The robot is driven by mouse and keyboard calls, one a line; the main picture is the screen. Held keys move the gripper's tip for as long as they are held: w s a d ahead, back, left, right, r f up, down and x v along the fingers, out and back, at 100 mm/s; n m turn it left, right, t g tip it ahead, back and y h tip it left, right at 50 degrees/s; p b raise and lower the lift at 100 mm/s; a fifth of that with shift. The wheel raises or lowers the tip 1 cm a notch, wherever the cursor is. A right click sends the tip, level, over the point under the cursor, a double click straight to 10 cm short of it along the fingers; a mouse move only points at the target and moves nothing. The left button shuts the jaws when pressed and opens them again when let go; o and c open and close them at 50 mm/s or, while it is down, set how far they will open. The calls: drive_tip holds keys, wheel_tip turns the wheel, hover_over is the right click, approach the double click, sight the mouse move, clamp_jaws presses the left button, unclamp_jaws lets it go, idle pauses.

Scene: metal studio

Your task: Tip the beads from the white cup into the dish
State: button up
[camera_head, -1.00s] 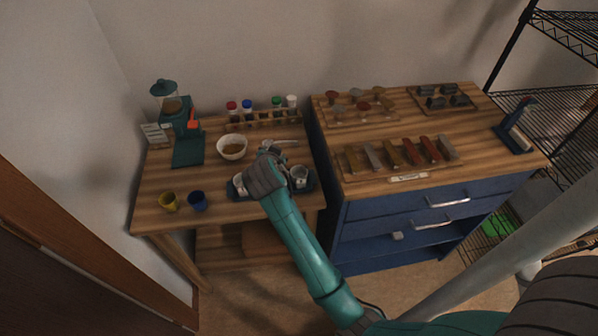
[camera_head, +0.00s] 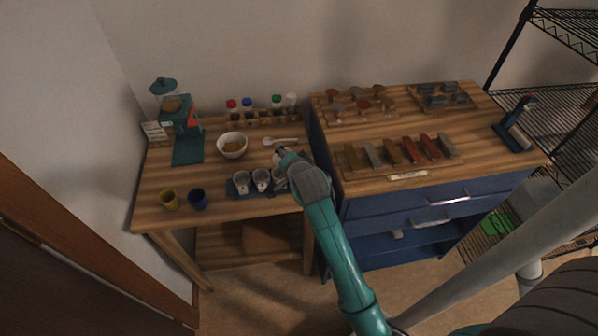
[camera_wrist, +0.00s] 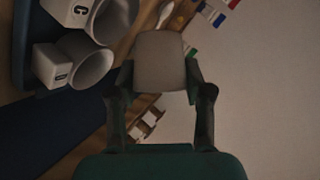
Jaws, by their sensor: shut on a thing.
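My gripper (camera_head: 284,155) is over the right part of the dark blue tray (camera_head: 233,191), at the right of the left table. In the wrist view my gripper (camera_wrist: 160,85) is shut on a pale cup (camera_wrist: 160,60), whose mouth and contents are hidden. Several white cups (camera_head: 241,181) stand in a row on the tray. Two of them, one marked C (camera_wrist: 75,12) and a labelled one (camera_wrist: 70,68), show at the left of the wrist view. The white dish (camera_head: 232,146), a round bowl with brownish contents, stands behind the tray, left of my gripper.
A white spoon (camera_head: 280,141) lies right of the dish. A rack of colour-capped jars (camera_head: 262,116) stands behind. A blue cabinet (camera_head: 400,220) adjoins right.

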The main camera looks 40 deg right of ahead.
drive_tip(key=shift+s+d+f+m+t+y+p, duration=0.1)
drive_tip(key=shift+f+m+t+y+p, duration=0.2)
drive_tip(key=shift+f+m+t+p, duration=0.15)
drive_tip(key=shift+s+d+r+m+t+y+p, duration=0.1)
drive_tip(key=shift+s+m+t+y+p, duration=0.15)
drive_tip(key=shift+m+t, duration=0.3)
drive_tip(key=shift+d+r+m+t+y+p, duration=0.15)
drive_tip(key=shift+m+t+p, duration=0.15)
drive_tip(key=shift+m+t, duration=0.2)
drive_tip(key=shift+s+d+m+t+p, duration=0.25)
drive_tip(key=shift+s+m+t+p, duration=0.05)
drive_tip(key=shift+s+m, duration=0.1)
drive_tip(key=shift+d+m+t+p, duration=0.1)
drive_tip(key=shift+m+t+p, duration=0.3)
drive_tip(key=shift+s+m+p, duration=0.1)
drive_tip(key=shift+m+p, duration=0.2)
drive_tip(key=shift+p, duration=0.3)
drive_tip(key=shift+d+r+t+p, duration=0.1)
drive_tip(key=shift+r+t+p, duration=0.25)
drive_tip(key=shift+p, duration=0.3)
drive_tip(key=shift+s+r+m, duration=0.1)
drive_tip(key=shift+r+m, duration=0.3)
drive_tip(key=shift+r, duration=0.3)
drive_tip(key=shift+f, duration=0.1)
